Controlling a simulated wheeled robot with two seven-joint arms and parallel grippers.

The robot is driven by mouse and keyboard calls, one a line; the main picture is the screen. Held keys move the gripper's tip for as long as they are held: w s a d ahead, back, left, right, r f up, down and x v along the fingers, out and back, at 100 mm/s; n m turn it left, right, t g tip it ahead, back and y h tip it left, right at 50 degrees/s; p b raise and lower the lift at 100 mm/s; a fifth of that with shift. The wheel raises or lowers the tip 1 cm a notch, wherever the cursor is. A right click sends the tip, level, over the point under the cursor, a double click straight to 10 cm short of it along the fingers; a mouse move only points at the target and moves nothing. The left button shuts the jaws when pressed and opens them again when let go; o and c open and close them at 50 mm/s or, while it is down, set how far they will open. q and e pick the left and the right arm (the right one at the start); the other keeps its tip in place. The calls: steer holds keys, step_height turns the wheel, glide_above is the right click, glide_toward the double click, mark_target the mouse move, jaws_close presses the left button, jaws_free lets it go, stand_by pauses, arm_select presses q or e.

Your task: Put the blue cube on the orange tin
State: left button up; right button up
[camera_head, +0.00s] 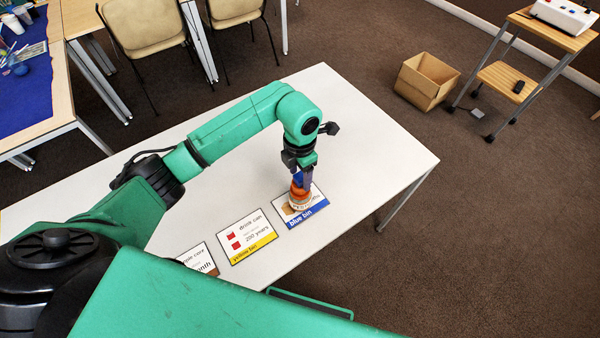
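The blue cube (298,178) shows as a small blue patch between the fingers of my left gripper (302,178), which points down and appears shut on it. The orange tin (299,193) is directly below the cube, with a pale round part (299,204) under it, over the card with the blue band (307,217). The cube is at the tin's top; whether it touches the tin or is just above it cannot be told. The gripper fingers hide part of the cube and the tin. My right gripper is not in view.
A yellow-banded card (247,236) and a partly hidden card (199,259) lie to the left on the white table (370,150). The table's right side is clear. A cardboard box (427,80) and a wooden trolley (510,80) stand on the floor beyond.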

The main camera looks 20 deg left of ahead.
mark_target(300, 176)
arm_select(q)
steer(key=shift+r, duration=0.45)
step_height(300, 176, up, 11)
steer(key=b, duration=0.3)
steer(key=shift+r, duration=0.2)
